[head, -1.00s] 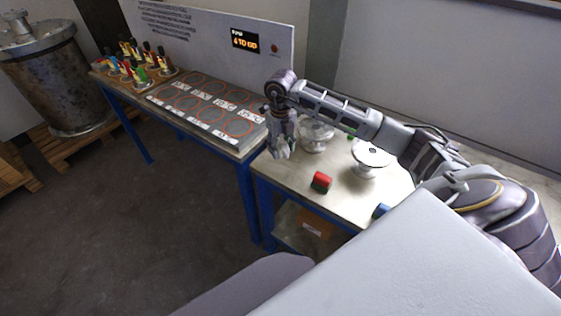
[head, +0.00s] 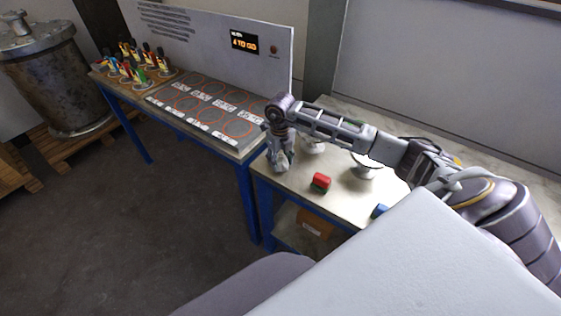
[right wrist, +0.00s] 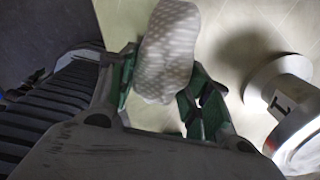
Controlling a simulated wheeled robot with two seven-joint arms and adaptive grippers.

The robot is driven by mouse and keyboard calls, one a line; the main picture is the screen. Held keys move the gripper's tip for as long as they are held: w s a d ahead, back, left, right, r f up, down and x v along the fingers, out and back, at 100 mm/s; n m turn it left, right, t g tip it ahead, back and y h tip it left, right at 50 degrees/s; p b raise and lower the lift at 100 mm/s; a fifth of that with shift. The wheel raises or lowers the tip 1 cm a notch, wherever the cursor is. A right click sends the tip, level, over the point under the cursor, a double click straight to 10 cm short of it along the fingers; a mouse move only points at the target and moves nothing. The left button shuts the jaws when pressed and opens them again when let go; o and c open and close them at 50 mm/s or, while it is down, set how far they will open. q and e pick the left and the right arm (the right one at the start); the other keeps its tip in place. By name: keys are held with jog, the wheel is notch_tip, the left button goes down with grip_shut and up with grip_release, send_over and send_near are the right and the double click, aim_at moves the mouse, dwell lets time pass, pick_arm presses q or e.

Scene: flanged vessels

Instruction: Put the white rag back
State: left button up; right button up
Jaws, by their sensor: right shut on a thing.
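My right gripper (head: 281,164) is low over the left end of the metal table, near its left edge. In the right wrist view its green-padded fingers (right wrist: 162,88) are shut on the white rag (right wrist: 170,45), a pale, dotted, rounded bundle that sticks out past the fingertips. In the head view I cannot make the rag out from the gripper. I cannot tell whether the rag touches the table top. My left gripper is not in view.
Flanged metal vessels stand behind, one (head: 363,170) partly under my arm; a flanged piece (right wrist: 292,110) is right of the gripper. A board with red rings (head: 205,107) lies left.

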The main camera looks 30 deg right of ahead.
jog(key=shift+f, duration=0.6)
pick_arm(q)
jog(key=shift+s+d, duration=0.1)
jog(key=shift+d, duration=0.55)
pick_arm(e)
jog(key=shift+f, duration=0.15)
jog(key=o, duration=1)
jog(key=shift+c, duration=0.2)
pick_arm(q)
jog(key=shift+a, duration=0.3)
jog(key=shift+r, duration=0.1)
